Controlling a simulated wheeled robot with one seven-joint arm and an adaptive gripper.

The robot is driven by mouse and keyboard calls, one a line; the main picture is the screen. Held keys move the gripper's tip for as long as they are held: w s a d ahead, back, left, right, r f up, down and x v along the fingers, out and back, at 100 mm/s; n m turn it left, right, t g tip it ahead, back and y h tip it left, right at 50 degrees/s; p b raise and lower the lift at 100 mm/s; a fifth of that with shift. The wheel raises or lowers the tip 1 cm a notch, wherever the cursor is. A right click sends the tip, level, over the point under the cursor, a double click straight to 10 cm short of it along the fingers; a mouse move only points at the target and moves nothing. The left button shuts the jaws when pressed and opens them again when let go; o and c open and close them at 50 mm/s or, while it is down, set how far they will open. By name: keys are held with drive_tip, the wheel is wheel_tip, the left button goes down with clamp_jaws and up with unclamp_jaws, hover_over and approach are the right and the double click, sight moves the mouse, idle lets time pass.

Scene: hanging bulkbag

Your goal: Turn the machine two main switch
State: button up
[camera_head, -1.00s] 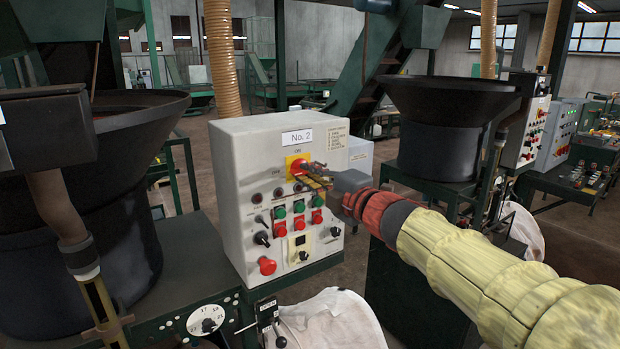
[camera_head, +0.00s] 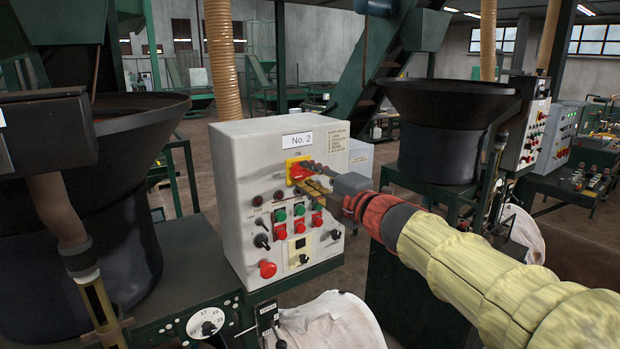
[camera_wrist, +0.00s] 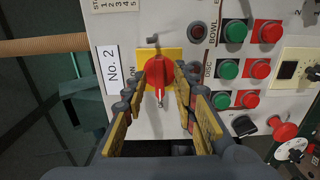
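The red main switch (camera_head: 301,172) sits on a yellow plate near the top of the grey panel labelled "No. 2". In the wrist view, the red switch handle (camera_wrist: 158,75) lies along the picture's vertical, with a pale mark at its lower end. My gripper (camera_head: 314,176) is at the switch, partly covering it in the head view. In the wrist view, the two yellow-padded fingers of my gripper (camera_wrist: 160,88) are apart, one on each side of the handle. Small gaps seem to show beside it; firm contact cannot be told.
Green and red push buttons (camera_head: 299,210), black knobs and a red emergency button (camera_head: 267,268) lie below the switch. Black bowls (camera_head: 440,110) stand on both sides of the panel. A white bag (camera_head: 330,322) is below it.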

drive_tip(key=v, duration=1.2)
drive_tip(key=w+d+f+m+t+h, duration=0.1)
drive_tip(key=d+f+m+h, duration=0.25)
drive_tip(key=d+m, duration=0.2)
drive_tip(key=w+d+f+m+h, duration=0.2)
drive_tip(key=d+f+m+h, duration=0.1)
drive_tip(key=d+m+h, duration=0.3)
drive_tip(key=s+d+f+m+g+h, duration=0.3)
drive_tip(key=s+d+f+m, duration=0.2)
drive_tip(key=s+d+f, duration=0.15)
drive_tip(key=s+d+f+m+g, duration=0.1)
drive_tip(key=s+f+m+g, duration=0.45)
drive_tip(key=s+f, duration=0.6)
drive_tip(key=s+a+f+m+g+y, duration=0.1)
drive_tip(key=s+a, duration=0.2)
drive_tip(key=s, duration=0.3)
drive_tip(key=s+a+f+m+g+y, duration=0.1)
drive_tip(key=s+a+f+m, duration=0.1)
drive_tip(key=s, duration=0.5)
drive_tip(key=shift+a, duration=0.8)
